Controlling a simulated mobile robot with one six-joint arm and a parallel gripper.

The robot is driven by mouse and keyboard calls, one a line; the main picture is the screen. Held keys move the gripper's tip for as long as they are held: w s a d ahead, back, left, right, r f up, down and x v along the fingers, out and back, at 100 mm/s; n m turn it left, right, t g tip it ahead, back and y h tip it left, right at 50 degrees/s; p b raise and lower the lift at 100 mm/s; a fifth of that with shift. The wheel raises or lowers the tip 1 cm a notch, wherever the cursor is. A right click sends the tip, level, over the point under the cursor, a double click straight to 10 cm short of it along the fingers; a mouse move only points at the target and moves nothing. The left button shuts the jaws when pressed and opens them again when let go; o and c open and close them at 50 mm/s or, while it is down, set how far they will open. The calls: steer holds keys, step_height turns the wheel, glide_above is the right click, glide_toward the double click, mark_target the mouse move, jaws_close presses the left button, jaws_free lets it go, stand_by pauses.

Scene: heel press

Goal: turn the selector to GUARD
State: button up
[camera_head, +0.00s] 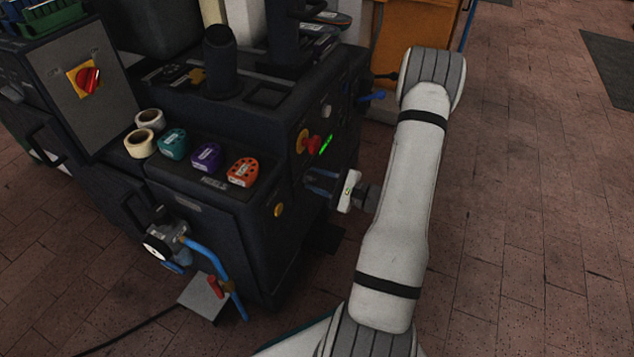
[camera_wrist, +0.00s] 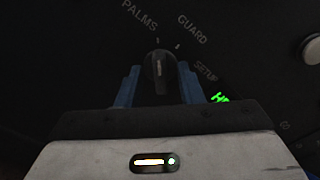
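The selector (camera_wrist: 160,72) is a dark knob on the black panel in the wrist view. Its light pointer line points almost straight up, at the tick by PALMS. The GUARD label (camera_wrist: 192,29) is up and right of the knob, with its own tick; SETUP (camera_wrist: 206,71) is further right. My gripper (camera_wrist: 160,90) has its blue fingers on the left and right of the knob, with dark gaps showing between fingers and knob. In the head view my gripper (camera_head: 318,184) is at the machine's right face and the selector cannot be made out.
A red button (camera_head: 312,145) and a green display (camera_head: 326,145) are just above my gripper. A blue lever (camera_head: 373,96) sticks out further back. Tape rolls and coloured pieces lie on the machine's top.

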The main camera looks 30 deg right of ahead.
steer(key=shift+a, duration=0.1)
steer(key=shift+c, duration=0.4)
jaws_close()
steer(key=shift+a, duration=0.1)
steer(key=shift+r+m+p, duration=0.1)
steer(key=shift+m+p, duration=0.2)
steer(key=shift+p, duration=0.05)
steer(key=m+p, duration=0.6)
steer(key=m, duration=0.2)
steer(key=shift+f, duration=0.2)
stand_by(0.4)
